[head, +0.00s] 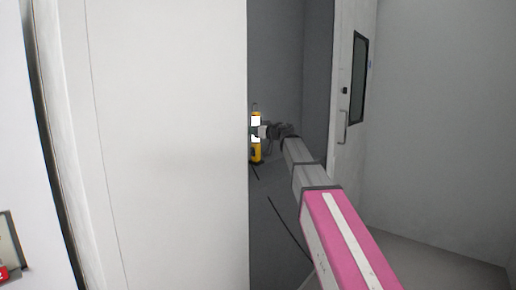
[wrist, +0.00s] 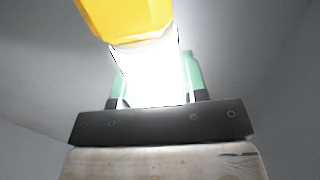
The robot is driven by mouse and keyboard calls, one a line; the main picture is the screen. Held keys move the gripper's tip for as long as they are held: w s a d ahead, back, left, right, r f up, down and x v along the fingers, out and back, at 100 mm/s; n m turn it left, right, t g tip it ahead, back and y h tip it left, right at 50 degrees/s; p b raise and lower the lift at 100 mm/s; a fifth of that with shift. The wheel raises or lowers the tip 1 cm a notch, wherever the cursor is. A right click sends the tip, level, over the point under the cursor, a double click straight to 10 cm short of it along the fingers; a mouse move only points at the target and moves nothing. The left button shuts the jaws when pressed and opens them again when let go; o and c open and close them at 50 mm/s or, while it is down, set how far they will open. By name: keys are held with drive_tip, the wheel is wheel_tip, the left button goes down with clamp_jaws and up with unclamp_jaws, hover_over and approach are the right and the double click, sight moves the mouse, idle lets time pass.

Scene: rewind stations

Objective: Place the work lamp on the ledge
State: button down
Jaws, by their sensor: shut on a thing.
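The work lamp (head: 257,152) is yellow with bright white lit parts and stands out beyond the doorway in the head view. My gripper (head: 264,131) is at the end of my outstretched arm and is shut on the lamp. In the wrist view the yellow part of the lamp (wrist: 125,15) is at the top, and its glaring white part lies between the green-tinted fingers of my gripper (wrist: 155,75). The glare hides the exact contact. The lamp looks upright in the head view. I cannot make out the ledge in either view.
A broad white wall (head: 165,150) hides the left of the room beyond. A white door (head: 350,95) with a dark window and a handle stands right of the opening, close to my arm. Thin dark lines (head: 285,222) cross the grey floor. A grey wall (head: 440,120) is at right.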

sight(259, 143)
drive_tip(key=shift+f, duration=3.15)
drive_tip(key=c, duration=0.6)
unclamp_jaws()
drive_tip(key=shift+c, duration=0.2)
drive_tip(key=shift+s+d, duration=0.15)
drive_tip(key=shift+d, duration=0.05)
drive_tip(key=v, duration=1.1)
drive_tip(key=shift+s+d, duration=0.2)
drive_tip(key=shift+d, duration=0.05)
